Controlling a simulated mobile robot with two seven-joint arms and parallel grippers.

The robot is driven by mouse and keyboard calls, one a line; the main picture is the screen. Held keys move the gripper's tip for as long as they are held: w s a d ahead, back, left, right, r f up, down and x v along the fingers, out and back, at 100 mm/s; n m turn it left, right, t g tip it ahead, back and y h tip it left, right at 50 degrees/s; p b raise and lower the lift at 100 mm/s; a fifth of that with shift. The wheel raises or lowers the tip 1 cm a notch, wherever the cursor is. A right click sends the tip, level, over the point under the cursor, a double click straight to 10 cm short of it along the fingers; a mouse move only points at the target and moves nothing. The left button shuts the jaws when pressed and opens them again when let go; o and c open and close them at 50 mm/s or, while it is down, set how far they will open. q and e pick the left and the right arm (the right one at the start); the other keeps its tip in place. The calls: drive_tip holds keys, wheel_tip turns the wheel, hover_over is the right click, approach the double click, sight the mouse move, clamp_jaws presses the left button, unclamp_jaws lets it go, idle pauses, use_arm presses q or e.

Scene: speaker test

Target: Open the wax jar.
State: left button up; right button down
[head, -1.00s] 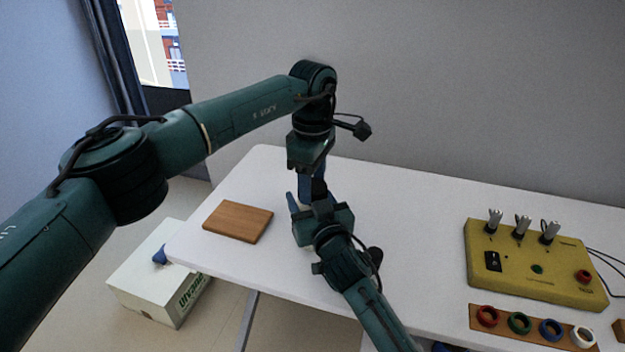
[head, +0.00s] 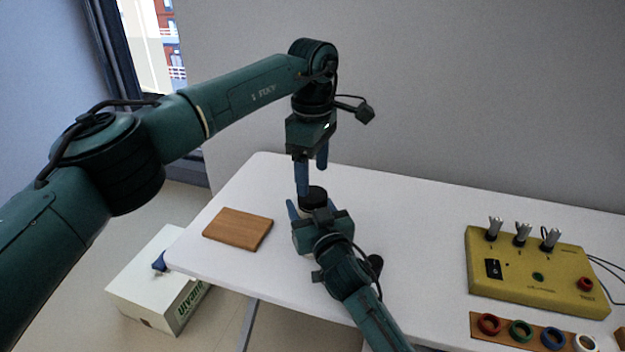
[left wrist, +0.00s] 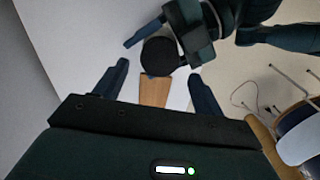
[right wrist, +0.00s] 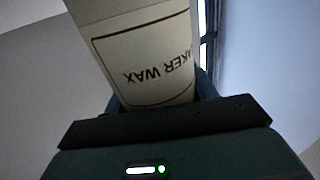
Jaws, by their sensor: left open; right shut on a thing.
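The wax jar shows its black lid (head: 313,196) in the head view, above the table. My right gripper (head: 320,212) is shut on the jar's body. The pale jar body (right wrist: 145,50) fills the right wrist view, its "WAX" label upside down. My left gripper (head: 311,176) is open, pointing down just above the lid. In the left wrist view the round lid (left wrist: 160,56) lies ahead of the open fingers, with nothing between them. The lid sits on top of the jar; I cannot tell whether it is loose.
A wooden board (head: 238,229) lies on the white table (head: 420,215) to the left. A yellow switch box (head: 530,272) and a rack of coloured rings (head: 505,330) are on the right. A white box (head: 150,300) stands on the floor. The table's middle is clear.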

sight(313, 194)
use_arm(q)
wheel_tip(313, 194, up, 3)
drive_tip(key=m, duration=0.3)
drive_tip(key=shift+f, duration=3.8)
drive_tip(key=shift+c, duration=0.3)
drive_tip(key=c, duration=1)
drive_tip(key=shift+o, duration=0.2)
drive_tip(key=n, duration=0.3)
drive_tip(key=o, duration=1.1)
drive_tip(key=shift+r, duration=2.3)
use_arm(e)
drive_tip(key=shift+c, duration=2)
unclamp_jaws()
